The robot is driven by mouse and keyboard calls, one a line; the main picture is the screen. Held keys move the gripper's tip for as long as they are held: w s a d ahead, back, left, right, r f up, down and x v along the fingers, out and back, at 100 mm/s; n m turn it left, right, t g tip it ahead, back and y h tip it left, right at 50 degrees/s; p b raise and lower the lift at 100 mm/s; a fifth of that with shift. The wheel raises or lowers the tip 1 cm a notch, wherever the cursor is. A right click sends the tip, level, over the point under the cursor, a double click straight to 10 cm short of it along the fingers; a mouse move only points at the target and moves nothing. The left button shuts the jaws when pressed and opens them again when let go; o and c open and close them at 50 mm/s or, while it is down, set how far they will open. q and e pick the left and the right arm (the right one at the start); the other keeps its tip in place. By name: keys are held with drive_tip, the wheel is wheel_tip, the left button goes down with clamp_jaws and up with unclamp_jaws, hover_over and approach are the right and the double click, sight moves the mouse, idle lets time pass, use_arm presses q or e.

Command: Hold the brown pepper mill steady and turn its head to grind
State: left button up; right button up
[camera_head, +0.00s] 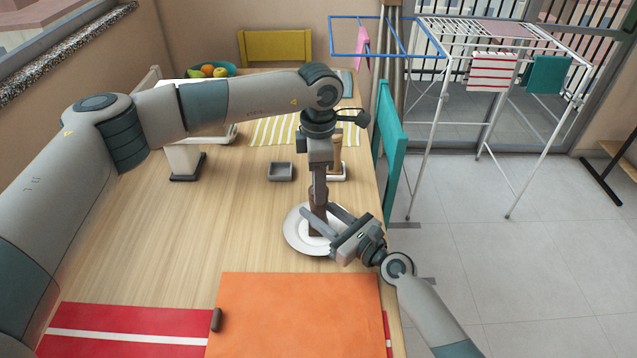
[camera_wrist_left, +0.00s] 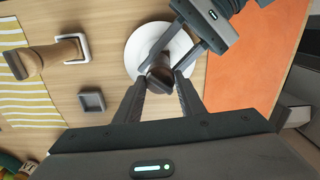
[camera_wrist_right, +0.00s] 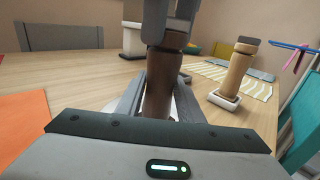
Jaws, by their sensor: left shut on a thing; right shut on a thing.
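The brown pepper mill (camera_wrist_right: 160,85) stands upright on a white plate (camera_head: 296,240) on the wooden table. My left gripper (camera_head: 318,197) points down from above and is shut on the mill's head, which shows between its fingers in the left wrist view (camera_wrist_left: 160,78). My right gripper (camera_head: 322,225) comes in low from the right and is shut on the mill's body. In the right wrist view its fingers (camera_wrist_right: 158,105) lie on both sides of the body, with the left gripper's fingers (camera_wrist_right: 168,22) above. In the head view the grippers hide most of the mill.
A light wooden mill (camera_wrist_right: 233,72) stands in a white tray (camera_wrist_right: 224,101) behind. An orange cloth (camera_head: 300,315) covers the near table. A striped cloth (camera_head: 270,131) and fruit bowl (camera_head: 228,68) are farther back.

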use_arm(q)
drive_tip(key=o, duration=1.1)
drive_tip(key=shift+c, duration=0.2)
drive_tip(key=shift+r, duration=0.1)
wheel_tip(320, 180, up, 12)
use_arm(e)
drive_tip(key=o, duration=1.3)
drive_tip(key=shift+o, duration=0.2)
